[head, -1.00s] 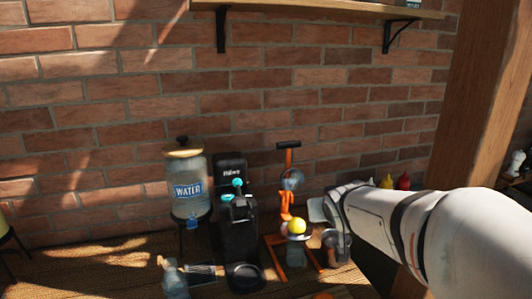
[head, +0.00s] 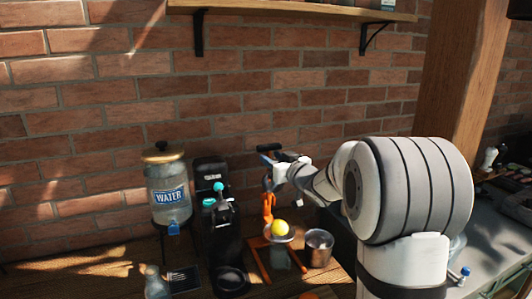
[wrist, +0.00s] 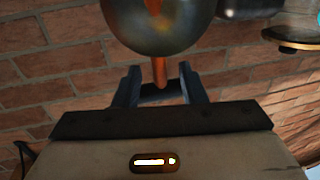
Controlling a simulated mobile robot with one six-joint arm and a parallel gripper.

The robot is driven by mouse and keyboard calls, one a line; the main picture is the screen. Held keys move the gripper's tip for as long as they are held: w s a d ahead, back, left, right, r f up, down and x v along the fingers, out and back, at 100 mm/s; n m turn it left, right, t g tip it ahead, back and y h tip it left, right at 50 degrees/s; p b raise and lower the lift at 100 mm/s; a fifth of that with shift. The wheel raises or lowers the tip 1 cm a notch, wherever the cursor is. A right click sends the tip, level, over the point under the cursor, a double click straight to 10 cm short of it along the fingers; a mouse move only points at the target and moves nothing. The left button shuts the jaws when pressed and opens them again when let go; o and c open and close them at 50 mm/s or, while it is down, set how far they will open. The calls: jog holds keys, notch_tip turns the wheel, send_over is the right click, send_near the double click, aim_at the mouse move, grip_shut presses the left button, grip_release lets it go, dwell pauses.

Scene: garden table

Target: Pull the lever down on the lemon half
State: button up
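The orange juicer press (head: 268,205) stands on the table. Its lever has a black crossbar handle (head: 268,147) and is raised. The yellow lemon half (head: 280,228) sits on the press's cup under the lever. My gripper (head: 272,160) is at the top of the lever, close to the handle. In the wrist view my gripper (wrist: 161,86) has its fingers apart. The black handle (wrist: 158,92) shows between them, with the orange lever rod and the metal press dome (wrist: 157,22) beyond. Whether the fingers touch the handle is unclear.
A black coffee machine (head: 213,215) and a water dispenser (head: 168,190) stand left of the press. A metal cup (head: 318,248) stands just right of it. A brick wall is close behind, with a shelf (head: 300,8) above.

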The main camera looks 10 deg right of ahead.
jog(key=shift+p+x, duration=0.4)
jog(key=shift+x, duration=1.75)
jog(key=shift+c, duration=0.4)
grip_shut()
